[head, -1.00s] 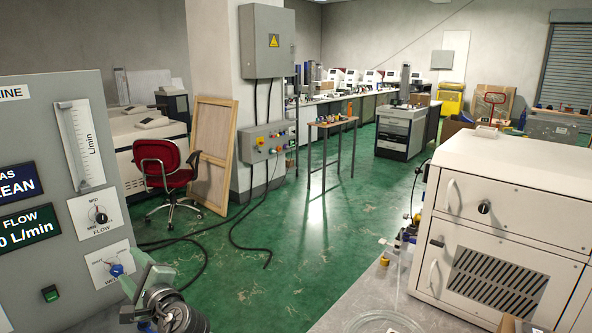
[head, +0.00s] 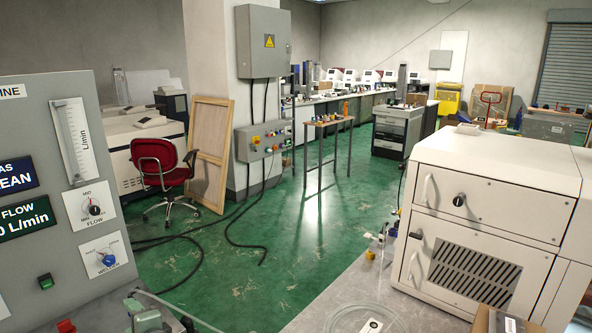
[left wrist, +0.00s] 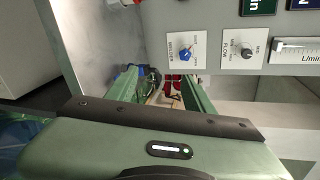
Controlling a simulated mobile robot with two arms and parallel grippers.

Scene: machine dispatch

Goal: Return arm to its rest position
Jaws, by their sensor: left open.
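My left gripper (head: 146,316) shows only in part at the bottom left edge of the head view, below the grey control panel (head: 75,130). It is clear of the panel's blue knob (head: 108,260). In the left wrist view the two green fingers (left wrist: 157,88) stand apart with nothing held between them. That view also shows the blue knob (left wrist: 186,54) and the black flow knob (left wrist: 246,52) on the panel, beside the fingers. My right gripper is in neither view.
A white machine (head: 480,215) with a vented door stands on the bench at the right. A round clear dish (head: 362,318) lies at the bench front. A red chair (head: 160,165), a wooden frame (head: 210,150) and black cables lie beyond. The green floor between is mostly free.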

